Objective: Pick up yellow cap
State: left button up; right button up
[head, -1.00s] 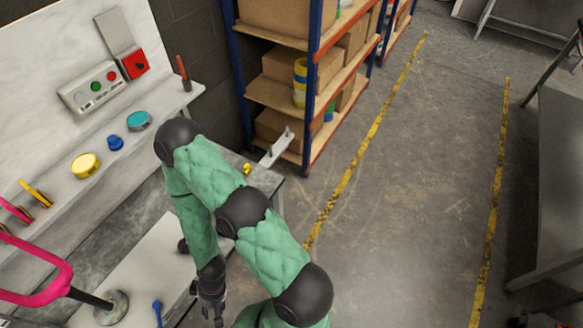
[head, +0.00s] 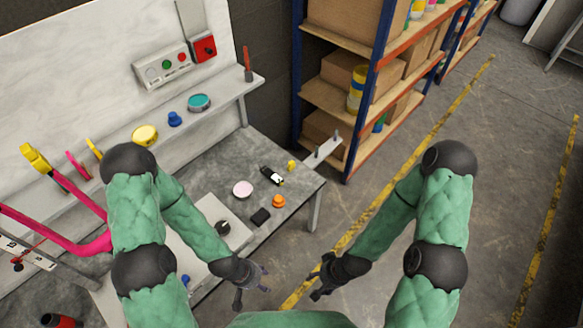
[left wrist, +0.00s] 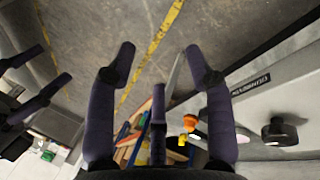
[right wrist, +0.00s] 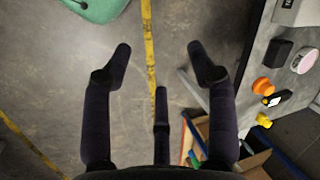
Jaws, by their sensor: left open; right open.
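A small yellow cap-like piece (head: 291,165) lies near the far right corner of the grey table; it also shows in the right wrist view (right wrist: 263,120). A larger round yellow lid (head: 145,135) sits on the wall shelf; I cannot tell which one is the yellow cap. My left gripper (head: 254,292) is open and empty near the table's front edge, apart from both. My right gripper (head: 316,286) is open and empty over the floor, to the right of the table and apart from both. Both grippers' spread fingers show in their own wrist views.
An orange knob (head: 278,201), a pink disc (head: 243,188), a black block (head: 260,217) and a black-and-white item (head: 272,175) lie on the table. A pink frame (head: 60,235) stands at the left. A storage rack (head: 370,90) stands behind. The floor at right is clear.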

aim_at(290, 166)
jog(key=u, duration=1.95)
jog(key=z, duration=1.95)
jog(key=i+l+u, duration=0.1)
jog(key=i, duration=0.35)
jog(key=i+l+u, duration=0.15)
jog(key=i+l, duration=0.15)
jog(key=i, duration=0.15)
jog(key=i+l+u, duration=0.1)
jog(key=i+l, duration=0.2)
jog(key=i, duration=0.1)
